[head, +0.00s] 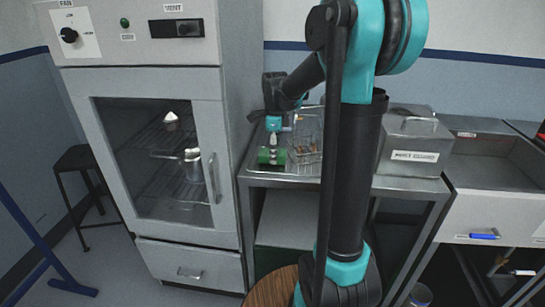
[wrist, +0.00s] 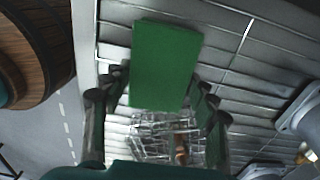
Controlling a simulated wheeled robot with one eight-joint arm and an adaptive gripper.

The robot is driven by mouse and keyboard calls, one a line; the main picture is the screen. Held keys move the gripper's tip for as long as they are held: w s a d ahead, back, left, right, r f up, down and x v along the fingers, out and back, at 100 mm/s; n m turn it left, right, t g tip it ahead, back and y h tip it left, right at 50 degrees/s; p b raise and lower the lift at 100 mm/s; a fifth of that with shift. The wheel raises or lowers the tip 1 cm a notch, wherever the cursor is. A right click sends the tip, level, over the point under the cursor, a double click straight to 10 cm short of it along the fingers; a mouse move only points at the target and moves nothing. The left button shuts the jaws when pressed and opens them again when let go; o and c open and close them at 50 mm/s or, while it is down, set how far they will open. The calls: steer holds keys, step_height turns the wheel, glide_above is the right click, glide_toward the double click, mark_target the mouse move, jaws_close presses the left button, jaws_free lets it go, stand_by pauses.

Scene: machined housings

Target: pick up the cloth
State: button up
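A flat green rectangle, which looks like the folded cloth (head: 265,157), is at the left of the metal worktop in the head view, just below my gripper (head: 273,146). In the wrist view the green cloth (wrist: 166,62) lies between the two fingers of my gripper (wrist: 164,80). The fingers are spread wide, one along each side of it, with little gap. I cannot tell whether they touch it. In the head view the fingertips cover the cloth's middle.
A wire basket (head: 305,150) with brownish items stands right beside the cloth; it also shows in the wrist view (wrist: 160,128). A grey labelled box (head: 415,142) is farther right. A tall oven cabinet (head: 228,110) borders the worktop (head: 345,184) on the left. A round wooden top (head: 272,288) is in front.

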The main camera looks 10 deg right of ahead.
steer(key=c, duration=0.4)
steer(key=shift+o, duration=0.2)
steer(key=shift+r, duration=0.1)
step_height(320, 180, up, 20)
stand_by(0.4)
